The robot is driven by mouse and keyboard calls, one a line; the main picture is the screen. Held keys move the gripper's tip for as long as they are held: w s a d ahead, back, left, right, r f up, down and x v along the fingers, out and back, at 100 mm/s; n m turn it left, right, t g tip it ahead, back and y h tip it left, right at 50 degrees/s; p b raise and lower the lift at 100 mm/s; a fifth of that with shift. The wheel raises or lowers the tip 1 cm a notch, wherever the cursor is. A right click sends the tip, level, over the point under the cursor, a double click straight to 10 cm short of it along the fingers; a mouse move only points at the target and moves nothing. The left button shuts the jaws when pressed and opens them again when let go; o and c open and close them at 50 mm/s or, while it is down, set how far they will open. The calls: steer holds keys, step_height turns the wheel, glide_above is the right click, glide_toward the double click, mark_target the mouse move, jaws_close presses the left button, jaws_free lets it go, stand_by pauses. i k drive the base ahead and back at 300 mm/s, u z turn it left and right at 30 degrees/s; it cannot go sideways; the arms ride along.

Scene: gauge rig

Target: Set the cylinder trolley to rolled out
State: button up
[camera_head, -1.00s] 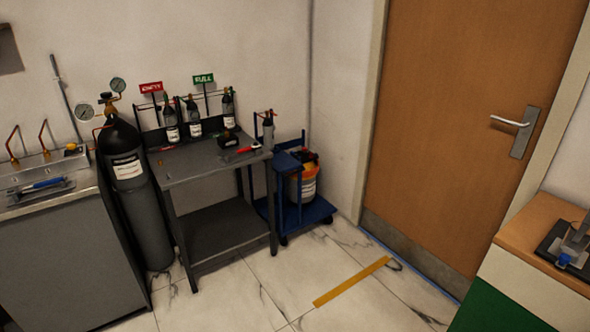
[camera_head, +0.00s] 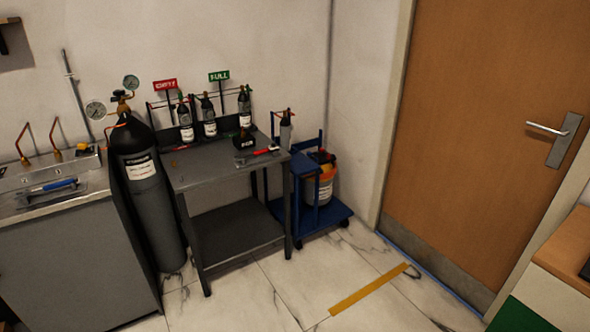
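The cylinder trolley (camera_head: 335,221) is blue, with a low deck on dark wheels and upright blue posts. It stands in the corner, right of the grey metal bench and left of the door. An orange and pale container (camera_head: 320,189) sits on its deck. A small dark cylinder with a white label (camera_head: 285,131) stands upright at its upper left side. The bench hides the trolley's left part. A yellow strip (camera_head: 368,291) lies on the floor in front of the trolley, apart from it. My gripper is not in view.
The grey bench (camera_head: 222,166) holds several small cylinders under red and green signs. A tall black cylinder (camera_head: 150,195) stands left of it, beside a counter (camera_head: 70,250). A closed wooden door (camera_head: 480,140) and a cabinet (camera_head: 555,270) are at right.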

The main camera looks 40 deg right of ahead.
mark_target(305, 221)
steer(key=u, duration=0.1)
steer(key=i, duration=1.5)
steer(key=z, duration=0.65)
